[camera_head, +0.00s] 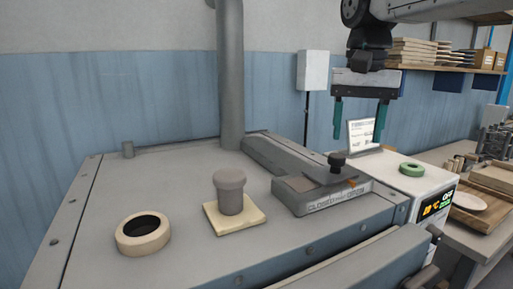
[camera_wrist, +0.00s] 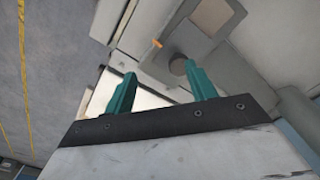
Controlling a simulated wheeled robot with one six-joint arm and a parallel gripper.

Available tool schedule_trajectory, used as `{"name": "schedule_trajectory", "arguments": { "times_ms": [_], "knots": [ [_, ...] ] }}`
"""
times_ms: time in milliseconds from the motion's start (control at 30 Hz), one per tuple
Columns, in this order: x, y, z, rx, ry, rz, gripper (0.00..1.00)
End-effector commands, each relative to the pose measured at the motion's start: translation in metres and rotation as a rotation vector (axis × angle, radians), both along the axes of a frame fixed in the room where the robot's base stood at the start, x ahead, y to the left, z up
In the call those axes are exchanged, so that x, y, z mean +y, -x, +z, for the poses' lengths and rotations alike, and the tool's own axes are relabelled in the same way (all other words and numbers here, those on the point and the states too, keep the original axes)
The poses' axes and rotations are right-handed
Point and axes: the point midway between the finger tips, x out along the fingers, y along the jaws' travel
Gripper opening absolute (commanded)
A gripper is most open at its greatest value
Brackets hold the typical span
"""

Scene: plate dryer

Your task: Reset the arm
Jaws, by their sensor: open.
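My gripper (camera_head: 359,120) hangs from the arm at the upper right of the head view, with its two teal fingers pointing down and spread apart. Nothing is between the fingers. It is above and behind the right end of the grey machine top. In the wrist view my gripper (camera_wrist: 160,90) also shows open and empty, with the machine beyond the fingertips. The fingers look clear of the surfaces below, though the exact gap cannot be told.
The grey machine top (camera_head: 120,190) holds a tape roll (camera_head: 143,233), a grey knob on a cream pad (camera_head: 235,218), and a metal slide with a black knob (camera_head: 320,190). A vertical pipe (camera_head: 230,75) rises behind.

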Motion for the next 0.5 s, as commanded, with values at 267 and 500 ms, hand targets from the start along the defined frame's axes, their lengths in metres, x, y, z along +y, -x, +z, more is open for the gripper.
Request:
{"name": "schedule_trajectory", "arguments": {
  "times_ms": [267, 500],
  "knots": [
    [-0.034, 0.127, -0.094, -0.059, 0.008, 0.180, 0.56],
    [-0.045, 0.194, -0.170, -0.089, 0.021, 0.294, 0.56]
  ]
}}
